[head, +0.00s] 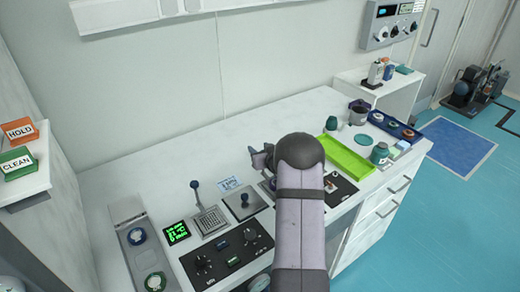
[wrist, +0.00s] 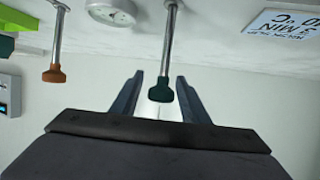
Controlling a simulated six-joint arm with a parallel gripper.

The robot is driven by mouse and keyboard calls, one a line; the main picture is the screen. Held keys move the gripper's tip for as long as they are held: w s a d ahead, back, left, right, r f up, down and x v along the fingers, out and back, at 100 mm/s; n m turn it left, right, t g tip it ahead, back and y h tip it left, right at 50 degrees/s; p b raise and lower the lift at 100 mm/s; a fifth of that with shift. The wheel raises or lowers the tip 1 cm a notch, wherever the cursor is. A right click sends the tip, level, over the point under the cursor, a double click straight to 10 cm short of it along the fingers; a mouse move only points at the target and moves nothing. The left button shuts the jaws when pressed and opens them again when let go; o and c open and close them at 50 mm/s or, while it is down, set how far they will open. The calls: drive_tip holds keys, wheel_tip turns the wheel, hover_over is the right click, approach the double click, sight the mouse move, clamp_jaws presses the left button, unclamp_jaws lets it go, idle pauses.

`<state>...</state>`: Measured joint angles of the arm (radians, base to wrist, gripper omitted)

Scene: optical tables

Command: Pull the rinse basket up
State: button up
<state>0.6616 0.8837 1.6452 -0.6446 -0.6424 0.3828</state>
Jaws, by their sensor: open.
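In the wrist view two upright metal rods end in knobs, one dark green (wrist: 160,90) and one orange-brown (wrist: 54,75). I cannot tell which rod belongs to the rinse basket; no basket body shows clearly there. My gripper (wrist: 160,78) is open, with one finger on each side of the green knob in the picture. No contact shows, and the knob's depth between the fingers is unclear. In the head view my gripper (head: 259,158) is over the middle of the bench, and my arm hides what stands beneath and behind it.
The white bench (head: 130,172) holds a lever with a dark knob (head: 195,185), a grey box with a knob (head: 244,200), a printed card (head: 229,184) and a black control panel (head: 228,250). A green tray (head: 345,155) lies right of my arm. The bench's back strip is clear.

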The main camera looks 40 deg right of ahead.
drive_tip(key=b+v, duration=0.2)
drive_tip(key=v, duration=0.5)
drive_tip(key=shift+r, duration=0.15)
drive_tip(key=shift+s, duration=0.1)
idle(0.4)
